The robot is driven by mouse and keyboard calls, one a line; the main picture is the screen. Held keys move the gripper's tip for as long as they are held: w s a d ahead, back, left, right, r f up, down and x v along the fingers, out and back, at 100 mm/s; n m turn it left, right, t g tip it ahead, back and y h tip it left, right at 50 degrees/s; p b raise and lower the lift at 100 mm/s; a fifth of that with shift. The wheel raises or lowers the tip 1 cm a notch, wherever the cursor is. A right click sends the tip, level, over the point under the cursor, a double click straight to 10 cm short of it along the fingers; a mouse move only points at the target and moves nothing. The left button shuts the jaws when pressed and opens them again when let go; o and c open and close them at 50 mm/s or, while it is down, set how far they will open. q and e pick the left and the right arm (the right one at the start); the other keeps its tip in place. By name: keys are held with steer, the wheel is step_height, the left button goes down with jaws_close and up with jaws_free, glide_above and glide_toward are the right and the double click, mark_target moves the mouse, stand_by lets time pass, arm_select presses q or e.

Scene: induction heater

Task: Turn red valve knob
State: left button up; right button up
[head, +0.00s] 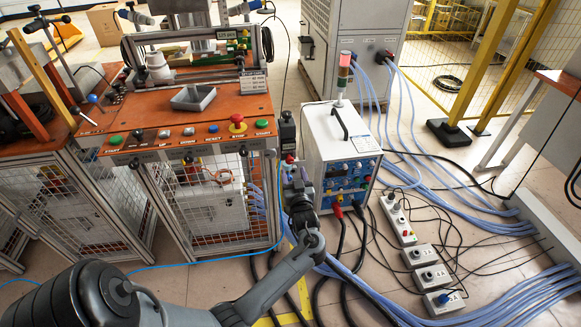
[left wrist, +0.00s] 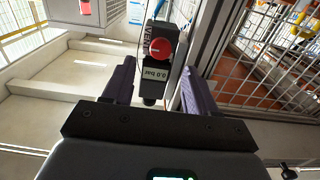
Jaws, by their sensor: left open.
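The red valve knob (left wrist: 160,49) sits on a black valve body (left wrist: 160,85) with a "0.0 bar" readout, which appears upside down in the left wrist view. In the head view the knob (head: 290,158) is a small red spot below the black box at the bench's right corner. My left gripper (left wrist: 157,82) is open. In the wrist view its two purple fingers stand on either side of the lower valve body, with the knob beyond them. I cannot tell whether they touch it. The gripper (head: 294,180) is just below the knob in the head view. My right gripper is out of view.
A white power unit (head: 337,145) with cables stands close on the right. Hoses and power strips (head: 398,218) cover the floor at right.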

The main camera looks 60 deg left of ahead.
mark_target(290, 161)
arm_select(q)
steer(key=b+x, duration=0.1)
steer(key=x, duration=0.4)
steer(key=shift+f+b, duration=0.1)
steer(key=shift+b, duration=0.3)
steer(key=shift+w+a, duration=0.2)
steer(key=shift+a, duration=0.45)
steer(key=c, duration=1)
steer(key=shift+c, duration=0.2)
